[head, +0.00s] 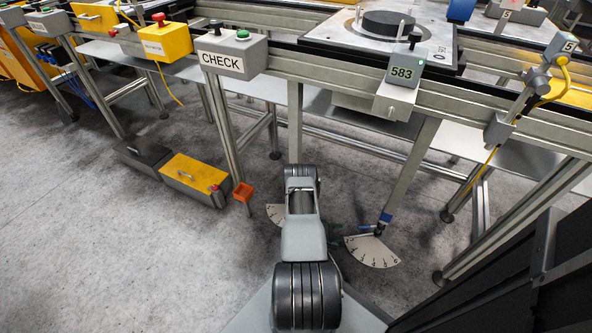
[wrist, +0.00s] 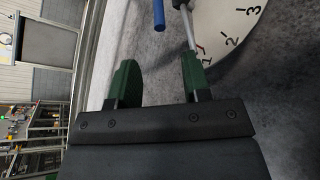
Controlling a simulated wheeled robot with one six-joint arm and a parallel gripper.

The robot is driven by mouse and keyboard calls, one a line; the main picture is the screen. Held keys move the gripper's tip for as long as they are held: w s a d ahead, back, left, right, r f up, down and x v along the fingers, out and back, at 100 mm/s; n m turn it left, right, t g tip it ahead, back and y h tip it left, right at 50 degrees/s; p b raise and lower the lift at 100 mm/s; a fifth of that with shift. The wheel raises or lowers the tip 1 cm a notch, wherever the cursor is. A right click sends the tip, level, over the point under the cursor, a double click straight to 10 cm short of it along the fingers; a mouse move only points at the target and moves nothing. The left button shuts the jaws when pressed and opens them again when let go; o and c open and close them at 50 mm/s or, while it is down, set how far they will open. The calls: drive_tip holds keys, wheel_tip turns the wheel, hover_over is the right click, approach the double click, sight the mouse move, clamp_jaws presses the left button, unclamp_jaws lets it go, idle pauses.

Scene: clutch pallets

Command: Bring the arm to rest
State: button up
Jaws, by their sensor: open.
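My gripper (wrist: 158,64) is open and empty, its two green fingers apart in the wrist view. A white numbered dial plate (wrist: 230,28) lies beyond the right finger, with a metal pointer over its edge and a blue rod (wrist: 159,14) close by. In the head view my arm (head: 303,230) reaches forward at the centre, low in front of the conveyor. The arm's own links mostly hide my gripper there. The dial plate (head: 372,252) shows just right of the arm. Whether the right finger touches the pointer cannot be told.
Slanting legs stand near the arm. A yellow-lidded box (head: 195,178) is on the floor at left. Floor at lower left is clear.

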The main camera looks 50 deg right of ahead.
drive_tip(key=w+a+r+m+y+p, duration=0.1)
drive_tip(key=w+r+p, duration=0.3)
drive_tip(key=r, duration=0.7)
drive_tip(key=w+a+r+m+g+y+p, duration=0.1)
drive_tip(key=w+r+m+p, duration=0.2)
drive_tip(key=r, duration=0.8)
drive_tip(key=w+a+r+p, duration=0.1)
drive_tip(key=w+r+p, duration=0.35)
drive_tip(key=r, duration=0.65)
drive_tip(key=w+a+r+m+t+y+p, duration=0.15)
drive_tip(key=a+r+p, duration=0.35)
drive_tip(key=r, duration=0.6)
drive_tip(key=w+a+r+t+y+p, duration=0.2)
drive_tip(key=w+a+r+p, duration=0.1)
drive_tip(key=a+r, duration=0.55)
drive_tip(key=s+a+r+n+t+y+p, duration=0.1)
drive_tip(key=a+r+t+y+p, duration=0.2)
drive_tip(key=a+r, duration=0.7)
drive_tip(key=s+a+r+n+t+y+p, duration=0.1)
drive_tip(key=a+r+t+y+p, duration=0.3)
drive_tip(key=a+r+p, duration=0.4)
drive_tip(key=s+a+r+t, duration=0.1)
drive_tip(key=a+r, duration=0.2)
drive_tip(key=r, duration=0.4)
drive_tip(key=shift+s+r, duration=0.2)
drive_tip(key=shift+r, duration=0.05)
